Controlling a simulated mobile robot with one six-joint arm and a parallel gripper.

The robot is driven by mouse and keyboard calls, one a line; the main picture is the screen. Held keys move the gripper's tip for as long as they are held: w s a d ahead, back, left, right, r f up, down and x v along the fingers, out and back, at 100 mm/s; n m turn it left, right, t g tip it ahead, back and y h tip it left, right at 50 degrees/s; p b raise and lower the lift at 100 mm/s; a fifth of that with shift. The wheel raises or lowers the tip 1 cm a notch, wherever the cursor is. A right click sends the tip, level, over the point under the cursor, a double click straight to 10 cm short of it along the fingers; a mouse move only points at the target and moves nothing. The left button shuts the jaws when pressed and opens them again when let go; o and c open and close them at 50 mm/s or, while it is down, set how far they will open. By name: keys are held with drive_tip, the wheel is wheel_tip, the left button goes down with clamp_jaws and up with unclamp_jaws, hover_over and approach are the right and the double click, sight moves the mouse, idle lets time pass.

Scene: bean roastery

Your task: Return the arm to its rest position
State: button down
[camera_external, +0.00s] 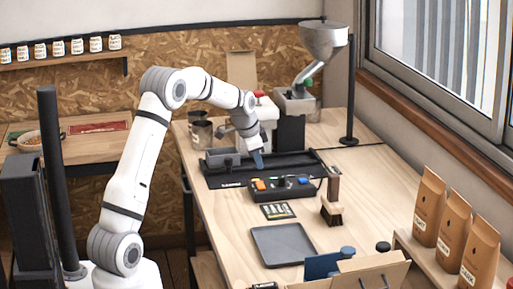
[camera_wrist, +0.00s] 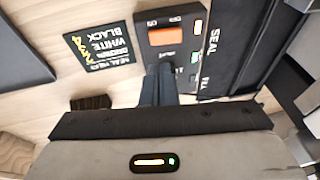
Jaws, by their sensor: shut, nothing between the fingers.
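My white arm reaches from the left over the wooden worktable, bent at the elbow. My gripper (camera_external: 257,163) points down over the back part of the black bench machine, close above it; I cannot tell whether it touches. In the wrist view its dark fingers (camera_wrist: 160,72) are together and hold nothing. Their tips appear beside the orange switch (camera_wrist: 166,36) of the black control panel (camera_wrist: 182,18).
A grinder (camera_external: 323,45) stands at the back. Brown bags (camera_external: 429,207) line the right shelf (camera_external: 420,250). Bare tabletop (camera_external: 225,215) shows left of the tray.

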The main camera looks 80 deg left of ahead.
drive_tip(key=v, duration=0.7)
drive_tip(key=s+d+r+h, duration=0.1)
drive_tip(key=d, duration=1.2)
drive_tip(key=s+d+r, duration=0.2)
drive_tip(key=d, duration=1.1)
drive_tip(key=s+d+f, duration=0.3)
drive_tip(key=s+d, duration=0.5)
drive_tip(key=s+d+f, duration=0.2)
drive_tip(key=s+d, duration=0.6)
drive_tip(key=d, duration=0.1)
drive_tip(key=shift+s+f+g+h, duration=0.3)
drive_tip(key=shift+f+g+h, duration=0.05)
drive_tip(key=shift+g+h, duration=0.05)
drive_tip(key=shift+d, duration=0.1)
